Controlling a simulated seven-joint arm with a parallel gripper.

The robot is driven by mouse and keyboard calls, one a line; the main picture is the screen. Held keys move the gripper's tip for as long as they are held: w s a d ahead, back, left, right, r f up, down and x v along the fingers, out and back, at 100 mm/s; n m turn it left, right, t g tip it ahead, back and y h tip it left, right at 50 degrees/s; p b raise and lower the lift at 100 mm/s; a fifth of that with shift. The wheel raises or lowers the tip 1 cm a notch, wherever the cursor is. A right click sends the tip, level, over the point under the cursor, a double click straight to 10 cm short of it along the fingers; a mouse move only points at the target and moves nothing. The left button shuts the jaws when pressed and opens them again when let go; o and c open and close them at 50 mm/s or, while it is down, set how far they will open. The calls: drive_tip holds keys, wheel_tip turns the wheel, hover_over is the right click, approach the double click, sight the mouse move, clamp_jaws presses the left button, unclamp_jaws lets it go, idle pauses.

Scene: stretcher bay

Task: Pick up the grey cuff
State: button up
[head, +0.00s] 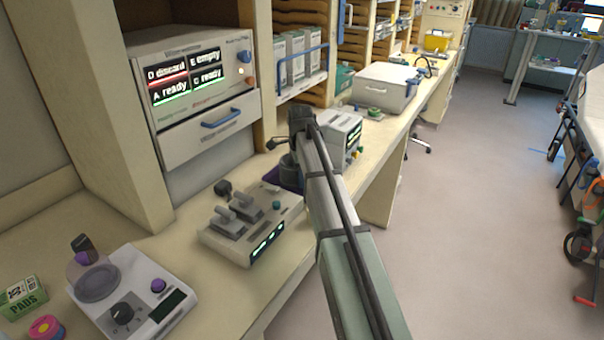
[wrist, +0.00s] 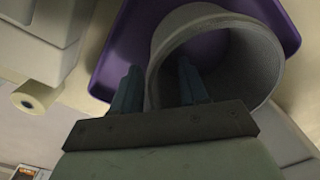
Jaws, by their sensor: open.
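The grey cuff (wrist: 205,17) is a hollow, open-ended ring and fills much of the wrist view, over a purple tray (wrist: 112,72). My gripper (wrist: 160,84) is open at the cuff's near left wall. Its right finger shows within the cuff's opening and its left finger is outside, so the wall lies between them. I cannot tell whether either finger touches it. In the head view the cuff (head: 287,166) is small and partly behind my arm, with a sliver of the purple tray (head: 271,175) beside it.
A switch box (head: 250,228) stands on the bench in front of the tray, and a device with a green display (head: 343,128) stands just behind it. A white dial device (head: 130,292) is at the near left. The aisle floor (head: 480,190) on the right is clear.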

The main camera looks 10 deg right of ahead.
drive_tip(key=shift+f, duration=0.55)
clamp_jaws()
